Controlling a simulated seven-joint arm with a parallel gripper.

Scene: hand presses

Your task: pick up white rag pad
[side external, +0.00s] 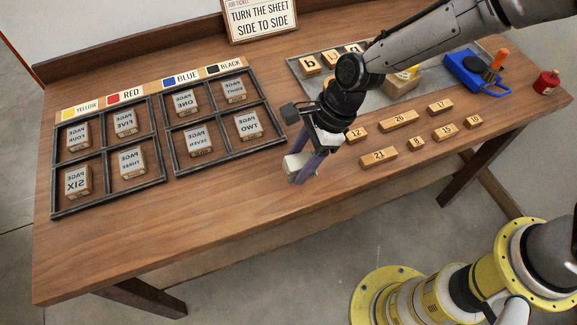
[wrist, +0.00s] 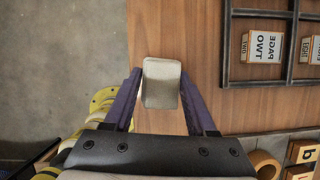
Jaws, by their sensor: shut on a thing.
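The white rag pad (wrist: 161,84) is a small pale block between the two purple fingers of my gripper (wrist: 160,100) in the wrist view. My gripper is shut on it, with a finger on each side. In the side external view the pad (side external: 295,163) shows at the fingertips of my gripper (side external: 302,170), near the front edge of the wooden table (side external: 230,205). I cannot tell whether the pad touches the table or is just above it. The fingers hide part of it.
Two dark frames (side external: 165,142) with mirrored printing blocks lie to the left, under colour labels. Numbered wooden blocks (side external: 379,156) lie right of my gripper. A grey tray (side external: 372,98) with letter blocks, a blue tool (side external: 470,70) and a red bottle (side external: 546,82) stand farther right.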

